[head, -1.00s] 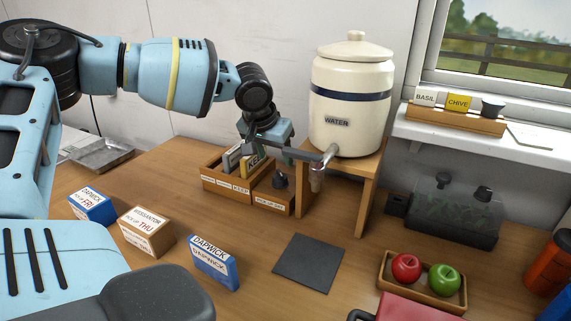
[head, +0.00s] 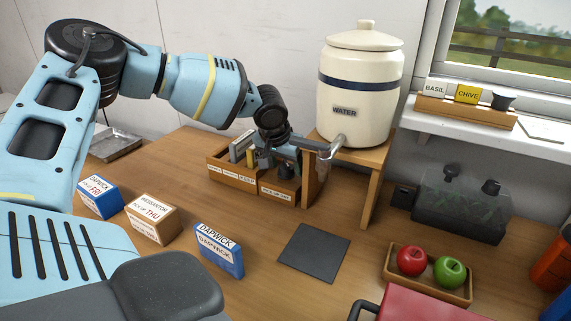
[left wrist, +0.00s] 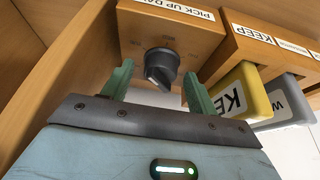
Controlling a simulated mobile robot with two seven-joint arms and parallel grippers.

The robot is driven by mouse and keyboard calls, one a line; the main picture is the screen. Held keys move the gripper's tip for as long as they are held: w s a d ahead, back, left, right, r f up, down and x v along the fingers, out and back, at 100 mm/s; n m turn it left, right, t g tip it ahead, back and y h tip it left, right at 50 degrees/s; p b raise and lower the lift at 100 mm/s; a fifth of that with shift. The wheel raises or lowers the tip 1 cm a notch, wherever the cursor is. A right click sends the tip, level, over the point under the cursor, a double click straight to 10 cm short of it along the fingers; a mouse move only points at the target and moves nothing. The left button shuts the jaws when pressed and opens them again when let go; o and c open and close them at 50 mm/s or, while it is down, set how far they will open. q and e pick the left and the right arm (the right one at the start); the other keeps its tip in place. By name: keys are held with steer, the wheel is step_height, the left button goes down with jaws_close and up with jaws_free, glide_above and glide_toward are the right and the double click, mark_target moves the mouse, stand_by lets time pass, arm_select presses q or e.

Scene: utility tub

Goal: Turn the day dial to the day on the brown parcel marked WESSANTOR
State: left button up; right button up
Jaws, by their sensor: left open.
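The brown parcel (head: 146,232) stands at the left of the table in the head view. Its top label reads roughly WESSANTOR, with THU in red. The day dial (left wrist: 161,66) is a dark grey round knob on a wooden box (left wrist: 196,42) labelled PICK UP DAY. The box also shows in the head view (head: 279,201), below the water crock. My left gripper (left wrist: 158,70) is open, its green fingers on either side of the dial with a gap at each side. In the head view the left gripper (head: 288,163) hides part of the dial. My right gripper is not in view.
Blue DAPWICK boxes (head: 98,207) (head: 230,264) flank the parcel, one marked FRI. A card tray (head: 231,178) adjoins the dial box; its yellow KEEP card (left wrist: 240,92) is close to one finger. The water crock (head: 358,85) stands on a wooden stand (head: 375,170). A dark mat (head: 313,253) lies in front.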

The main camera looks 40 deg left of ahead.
arm_select(q)
steer(key=c, duration=1)
